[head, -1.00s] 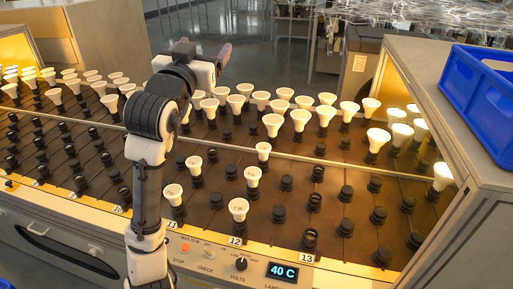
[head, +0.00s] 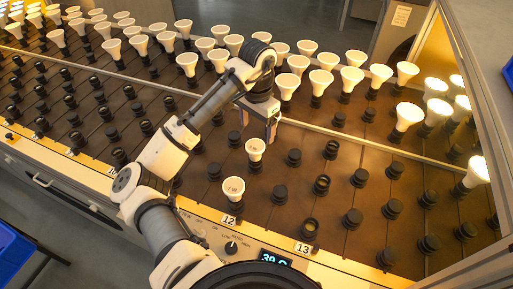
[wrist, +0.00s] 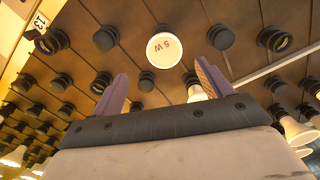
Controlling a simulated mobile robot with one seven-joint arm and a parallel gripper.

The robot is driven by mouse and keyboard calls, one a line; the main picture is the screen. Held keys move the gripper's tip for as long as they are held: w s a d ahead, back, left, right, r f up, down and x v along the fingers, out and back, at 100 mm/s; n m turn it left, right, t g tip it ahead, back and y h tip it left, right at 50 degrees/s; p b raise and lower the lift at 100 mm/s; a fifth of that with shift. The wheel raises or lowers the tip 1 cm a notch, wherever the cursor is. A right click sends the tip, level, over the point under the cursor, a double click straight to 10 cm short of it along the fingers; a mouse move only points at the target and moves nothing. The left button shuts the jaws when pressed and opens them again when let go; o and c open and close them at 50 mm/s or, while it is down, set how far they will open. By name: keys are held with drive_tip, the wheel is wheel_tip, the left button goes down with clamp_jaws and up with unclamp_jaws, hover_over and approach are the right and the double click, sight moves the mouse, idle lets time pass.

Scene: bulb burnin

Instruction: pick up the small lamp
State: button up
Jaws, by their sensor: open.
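A small white lamp (head: 255,148) stands upright in a socket in the row marked 12. A slightly larger-looking white lamp (head: 233,188) stands in front of it, nearer the label. My gripper (head: 272,128) is open and empty, above and just behind the small lamp, pointing down. In the wrist view a white lamp marked 5 W (wrist: 165,49) lies beyond the fingertips of my gripper (wrist: 160,80), between their lines and apart from them. Another lamp (wrist: 196,93) is partly hidden by the right finger. I cannot tell surely which head-view lamps these are.
Empty black sockets (head: 321,185) surround the lamps. A dense bank of taller white lamps (head: 320,80) stands behind my gripper, with lit ones (head: 407,117) at the right by the cabinet wall. The front panel has a display (head: 275,257) and knob (head: 231,247).

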sight(255, 145)
wheel_tip(255, 145, down, 6)
drive_tip(key=shift+f, duration=0.1)
drive_tip(key=shift+w+a+f+p, duration=0.15)
drive_tip(key=shift+f+p, duration=0.25)
drive_tip(key=shift+f, duration=0.9)
drive_tip(key=shift+w+a+f+p, duration=0.15)
drive_tip(key=shift+f+p, duration=0.25)
drive_tip(key=shift+f, duration=0.9)
drive_tip(key=shift+s, duration=0.1)
drive_tip(key=shift+c, duration=0.5)
drive_tip(key=c, duration=1)
